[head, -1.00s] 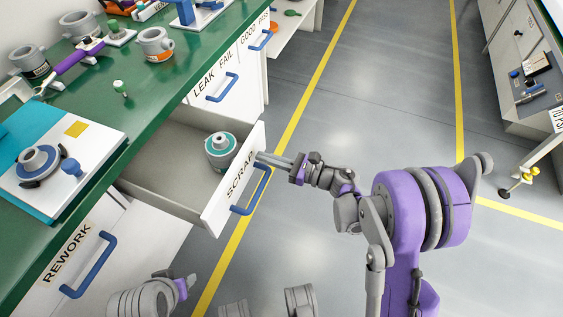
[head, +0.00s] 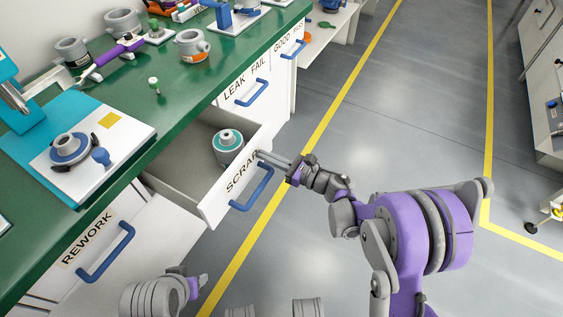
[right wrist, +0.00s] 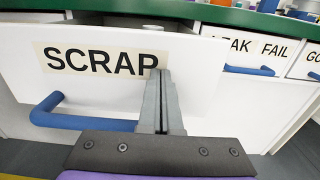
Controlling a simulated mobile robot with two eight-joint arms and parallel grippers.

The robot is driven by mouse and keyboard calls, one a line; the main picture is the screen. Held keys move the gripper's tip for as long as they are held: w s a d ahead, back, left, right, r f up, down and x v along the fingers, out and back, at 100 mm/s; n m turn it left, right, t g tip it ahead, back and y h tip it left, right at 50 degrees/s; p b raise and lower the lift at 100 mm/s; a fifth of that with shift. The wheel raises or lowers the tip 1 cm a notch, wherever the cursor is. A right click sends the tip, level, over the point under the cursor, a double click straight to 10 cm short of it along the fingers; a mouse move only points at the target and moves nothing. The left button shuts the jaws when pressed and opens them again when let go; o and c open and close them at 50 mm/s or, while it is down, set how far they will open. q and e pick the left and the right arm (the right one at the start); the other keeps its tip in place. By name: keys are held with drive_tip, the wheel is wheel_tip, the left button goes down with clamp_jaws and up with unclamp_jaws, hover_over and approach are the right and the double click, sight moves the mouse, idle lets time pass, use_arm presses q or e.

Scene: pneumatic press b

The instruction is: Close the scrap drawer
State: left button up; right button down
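The white scrap drawer (head: 237,180) stands partly open below the green bench, with a blue handle (head: 252,190) and a SCRAP label on its front. A grey and teal round part (head: 228,146) sits inside it. My right gripper (head: 262,154) is at the drawer front, near the end of the label and above the handle. In the right wrist view its fingers (right wrist: 160,76) are together, with nothing between them, and their tips look to be at the front panel (right wrist: 200,65). My left gripper (head: 199,283) is low, near the rework drawer; its fingers are unclear.
The rework drawer (head: 85,245) is at the left; the leak fail drawer (head: 247,88) is beyond the scrap drawer. The green bench top (head: 195,82) holds a teal press and several grey parts. The floor (head: 350,110) to the right is clear.

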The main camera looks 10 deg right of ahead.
hover_over(210, 144)
drive_tip(key=shift+w, duration=0.15)
use_arm(q)
drive_tip(key=shift+f, duration=0.1)
use_arm(e)
drive_tip(key=shift+d, duration=0.1)
